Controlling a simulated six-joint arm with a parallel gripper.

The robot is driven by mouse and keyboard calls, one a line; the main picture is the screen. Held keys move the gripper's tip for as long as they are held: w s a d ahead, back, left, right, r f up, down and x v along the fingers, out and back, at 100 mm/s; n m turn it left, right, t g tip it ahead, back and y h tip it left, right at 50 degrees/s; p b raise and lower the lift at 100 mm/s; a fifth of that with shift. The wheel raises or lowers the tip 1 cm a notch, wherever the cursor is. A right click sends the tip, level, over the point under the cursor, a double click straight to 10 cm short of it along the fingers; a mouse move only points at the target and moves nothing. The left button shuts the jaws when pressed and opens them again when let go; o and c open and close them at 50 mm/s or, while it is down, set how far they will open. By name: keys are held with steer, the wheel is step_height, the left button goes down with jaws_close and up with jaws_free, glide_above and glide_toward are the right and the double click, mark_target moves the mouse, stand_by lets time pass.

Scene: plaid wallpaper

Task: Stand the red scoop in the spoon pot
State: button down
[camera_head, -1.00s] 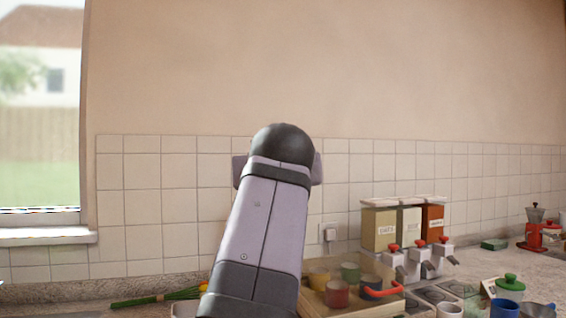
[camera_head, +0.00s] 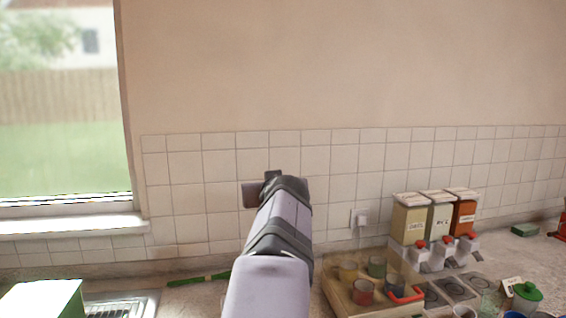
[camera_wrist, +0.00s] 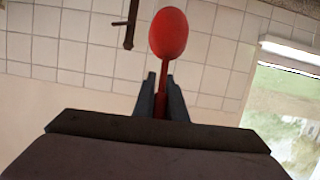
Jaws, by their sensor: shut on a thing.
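In the wrist view, my gripper (camera_wrist: 161,82) is shut on the thin handle of the red scoop (camera_wrist: 168,33). The scoop's rounded red head sticks out beyond the fingertips, in front of the tiled wall, and touches nothing that I can see. In the head view my own arm hides the fingers and the scoop. I cannot make out the spoon pot in either view.
A wooden tray (camera_head: 345,301) with several coloured cups stands right of my arm. A green-sided box (camera_head: 45,300) is at lower left. A dark bar (camera_wrist: 131,25) shows in the wrist view.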

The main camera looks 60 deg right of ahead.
steer(key=w+a+f+n+y+p, duration=0.6)
steer(key=w+a+f+n+y, duration=0.2)
steer(key=f, duration=0.5)
steer(key=shift+w+a+n+t+y+p, duration=0.3)
steer(key=shift+w+n+y, duration=0.15)
steer(key=shift+y, duration=0.85)
steer(key=shift+w, duration=0.1)
steer(key=shift+f, duration=0.2)
step_height(320, 180, down, 13)
steer(key=b, duration=1.1)
steer(key=shift+f+b, duration=0.1)
steer(key=shift+b, duration=0.2)
